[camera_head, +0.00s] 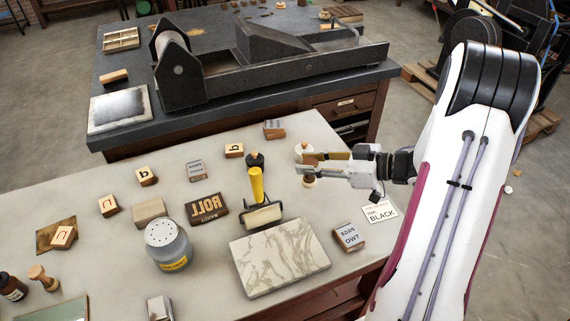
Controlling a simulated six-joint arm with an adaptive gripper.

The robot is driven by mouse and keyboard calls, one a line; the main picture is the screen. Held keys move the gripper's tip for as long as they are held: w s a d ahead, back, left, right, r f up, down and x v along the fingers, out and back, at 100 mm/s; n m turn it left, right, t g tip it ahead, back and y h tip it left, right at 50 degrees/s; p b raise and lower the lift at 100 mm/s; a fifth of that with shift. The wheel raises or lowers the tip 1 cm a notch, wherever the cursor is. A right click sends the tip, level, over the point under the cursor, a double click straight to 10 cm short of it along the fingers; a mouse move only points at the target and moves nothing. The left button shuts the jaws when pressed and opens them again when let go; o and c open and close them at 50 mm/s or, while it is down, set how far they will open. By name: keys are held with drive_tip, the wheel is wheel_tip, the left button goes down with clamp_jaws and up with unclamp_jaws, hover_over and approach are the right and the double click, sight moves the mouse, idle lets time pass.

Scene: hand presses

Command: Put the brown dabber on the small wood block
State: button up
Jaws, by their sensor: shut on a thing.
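My gripper (310,162) is at the right end of the bench, shut on a small round-ended thing. A tan-brown knobbed wooden piece (40,275), shaped like a dabber, stands at the far left. A plain small wood block (150,212) lies left of the middle, behind the grey jar, well left of my gripper.
A yellow-handled roller (257,190) stands between my gripper and the wood block. A heavy press (260,70) stands on the table behind.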

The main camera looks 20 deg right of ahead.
wheel_tip(320, 180, up, 10)
drive_tip(key=shift+f, duration=0.2)
drive_tip(key=w+a, duration=1.2)
drive_tip(key=a, duration=0.4)
drive_tip(key=w+a, duration=0.2)
drive_tip(key=a, duration=2.5)
drive_tip(key=shift+d+f, duration=0.15)
drive_tip(key=shift+f, duration=1.2)
drive_tip(key=shift+d+f, duration=0.1)
drive_tip(key=shift+f, duration=1.2)
